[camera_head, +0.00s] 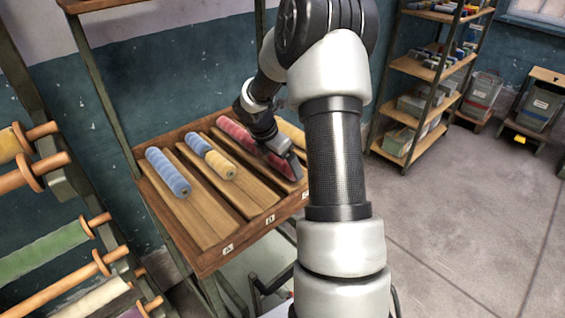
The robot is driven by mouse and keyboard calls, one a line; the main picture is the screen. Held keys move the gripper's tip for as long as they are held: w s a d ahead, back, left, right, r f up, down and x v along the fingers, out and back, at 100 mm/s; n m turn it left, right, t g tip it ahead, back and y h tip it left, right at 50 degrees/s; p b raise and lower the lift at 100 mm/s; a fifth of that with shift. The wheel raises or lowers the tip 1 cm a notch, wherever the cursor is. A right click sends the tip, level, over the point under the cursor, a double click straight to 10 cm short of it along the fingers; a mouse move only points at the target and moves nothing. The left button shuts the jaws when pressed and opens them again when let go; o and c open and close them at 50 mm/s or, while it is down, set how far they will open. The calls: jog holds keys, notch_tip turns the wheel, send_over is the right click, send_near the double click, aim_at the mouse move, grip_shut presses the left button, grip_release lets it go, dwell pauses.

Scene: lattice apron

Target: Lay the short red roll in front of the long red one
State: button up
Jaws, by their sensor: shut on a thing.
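The long red roll (234,132) lies toward the back of the third lane of the slatted wooden rack, partly hidden by my arm. My gripper (288,163) reaches down over the front part of the same lane. It is shut on the short red roll (283,168), which shows beside and below the fingers, in front of the long red one. The fingers and wrist hide the space between the two rolls, so I cannot tell whether they touch. I also cannot tell whether the short roll rests on the slats.
The rack (212,262) has lettered tags on its front edge. A long blue roll (168,172) lies in the left lane. A short blue roll (198,143) and a yellow roll (221,166) share the second. A yellow-orange roll (291,133) shows right, partly hidden. Spool racks stand left.

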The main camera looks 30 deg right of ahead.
jog(key=shift+f, duration=0.5)
jog(key=o, duration=0.8)
jog(key=w+p+v, duration=0.1)
jog(key=v, duration=1.2)
jog(key=shift+s+d, duration=0.2)
jog(key=shift+s, duration=0.3)
jog(key=shift+r, duration=0.1)
